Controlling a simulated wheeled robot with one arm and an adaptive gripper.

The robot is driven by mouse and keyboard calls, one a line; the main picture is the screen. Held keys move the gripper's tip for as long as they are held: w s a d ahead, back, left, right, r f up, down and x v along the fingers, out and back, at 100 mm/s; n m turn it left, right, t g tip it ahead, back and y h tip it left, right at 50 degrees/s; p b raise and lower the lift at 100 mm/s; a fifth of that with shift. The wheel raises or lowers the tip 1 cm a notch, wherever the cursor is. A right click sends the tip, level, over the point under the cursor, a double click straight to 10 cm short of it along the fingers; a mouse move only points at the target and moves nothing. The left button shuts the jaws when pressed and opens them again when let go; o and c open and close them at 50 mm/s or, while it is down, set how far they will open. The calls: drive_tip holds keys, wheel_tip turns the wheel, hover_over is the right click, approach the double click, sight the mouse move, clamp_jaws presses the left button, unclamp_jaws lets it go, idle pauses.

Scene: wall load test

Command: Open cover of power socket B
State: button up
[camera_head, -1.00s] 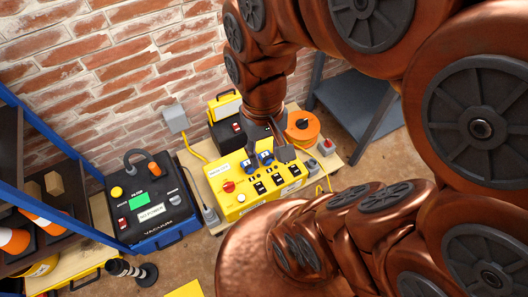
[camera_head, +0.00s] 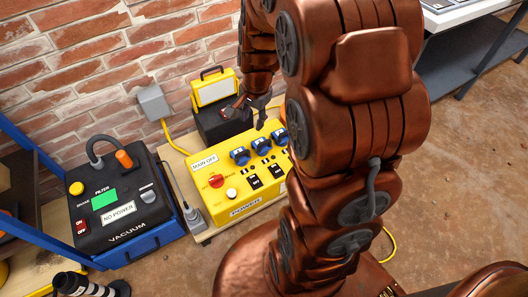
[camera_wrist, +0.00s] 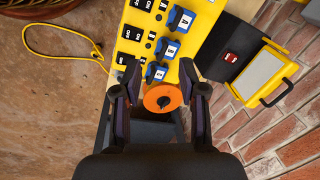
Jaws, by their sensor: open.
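The yellow power box (camera_head: 232,187) stands on a low wooden board by the brick wall. Several blue socket covers sit in a row on its top. The cover of socket B (camera_head: 260,147) is the middle one, between A (camera_head: 239,156) and C (camera_head: 280,137). Letters show on them in the wrist view, with B (camera_wrist: 168,48) ahead of my fingers; its lid looks shut. My gripper (camera_head: 249,108) is open and empty, above the far side of the box. In the wrist view my gripper (camera_wrist: 160,93) has its fingers apart, an orange disc (camera_wrist: 163,97) visible between them.
A black case with a yellow lamp (camera_head: 214,90) stands behind the box. The vacuum unit (camera_head: 120,205) is at the left, next to a blue shelf frame (camera_head: 45,190). A grey wall box (camera_head: 153,101) has a yellow cable.

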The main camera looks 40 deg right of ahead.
sight(264, 142)
drive_tip(key=w+d+f+m+b, duration=0.1)
drive_tip(key=w+d+f+b, duration=0.1)
drive_tip(key=f, duration=0.5)
drive_tip(key=w+d+f+m+b, duration=0.2)
drive_tip(key=f+b, duration=0.3)
drive_tip(key=f, duration=0.3)
drive_tip(key=w+d+f+m+b, duration=0.2)
drive_tip(key=d+f+b, duration=0.2)
drive_tip(key=f, duration=0.4)
drive_tip(key=shift+w+d+f+t+h, duration=0.2)
drive_tip(key=shift+f+t+h, duration=0.1)
drive_tip(key=shift+t, duration=0.1)
drive_tip(key=shift+r, duration=0.1)
clamp_jaws()
